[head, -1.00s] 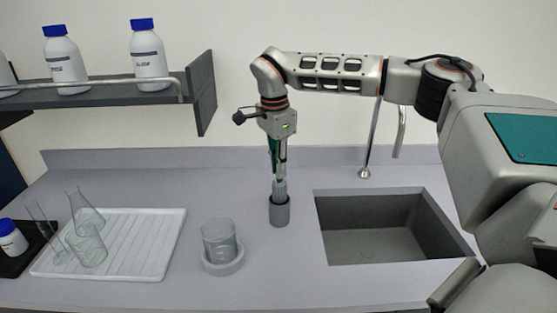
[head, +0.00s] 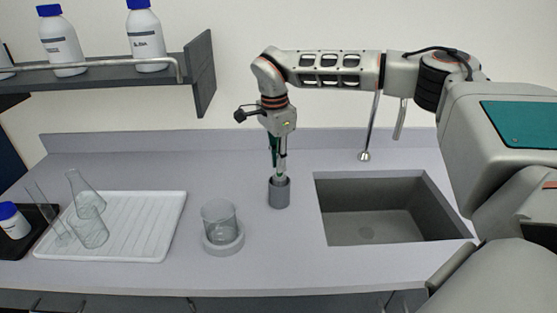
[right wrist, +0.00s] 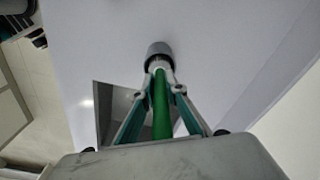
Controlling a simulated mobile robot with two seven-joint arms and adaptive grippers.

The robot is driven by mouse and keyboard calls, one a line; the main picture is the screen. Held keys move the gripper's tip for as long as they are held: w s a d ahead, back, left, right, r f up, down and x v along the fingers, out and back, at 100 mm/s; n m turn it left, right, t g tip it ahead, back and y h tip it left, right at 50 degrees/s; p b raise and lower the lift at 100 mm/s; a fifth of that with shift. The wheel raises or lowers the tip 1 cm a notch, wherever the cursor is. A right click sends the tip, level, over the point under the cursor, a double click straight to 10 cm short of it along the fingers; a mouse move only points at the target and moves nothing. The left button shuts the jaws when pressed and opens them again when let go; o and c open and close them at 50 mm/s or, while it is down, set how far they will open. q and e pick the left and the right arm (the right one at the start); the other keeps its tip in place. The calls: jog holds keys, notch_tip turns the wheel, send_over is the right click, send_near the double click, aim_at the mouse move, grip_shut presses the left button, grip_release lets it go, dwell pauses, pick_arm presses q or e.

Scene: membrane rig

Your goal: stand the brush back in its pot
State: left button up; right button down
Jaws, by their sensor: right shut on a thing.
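The pot (head: 279,194) is a small grey cylinder standing upright on the worktop, left of the sink. My right gripper (head: 278,172) points down just above it, shut on the brush, whose green handle (right wrist: 161,106) runs between the fingers in the right wrist view. The lower end of the brush is hidden in the pot's mouth. In that view the pot (right wrist: 159,49) shows just beyond the fingertips (right wrist: 161,77). I cannot tell whether the brush touches the pot's bottom. My left gripper is not in view.
A glass beaker (head: 219,214) stands on a round pale base (head: 223,246) left of the pot. A white ridged drainer (head: 150,225) holds glassware further left. The sink (head: 385,225) and its tap (head: 372,130) are on the right. A bottle shelf (head: 110,80) hangs upper left.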

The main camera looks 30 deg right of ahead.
jog(key=c, duration=2)
grip_release()
jog(key=shift+o, duration=0.2)
jog(key=shift+r, duration=0.15)
notch_tip(320, 180, up, 12)
jog(key=shift+a, duration=0.35)
jog(key=shift+s+f, duration=0.1)
jog(key=shift+f, duration=0.1)
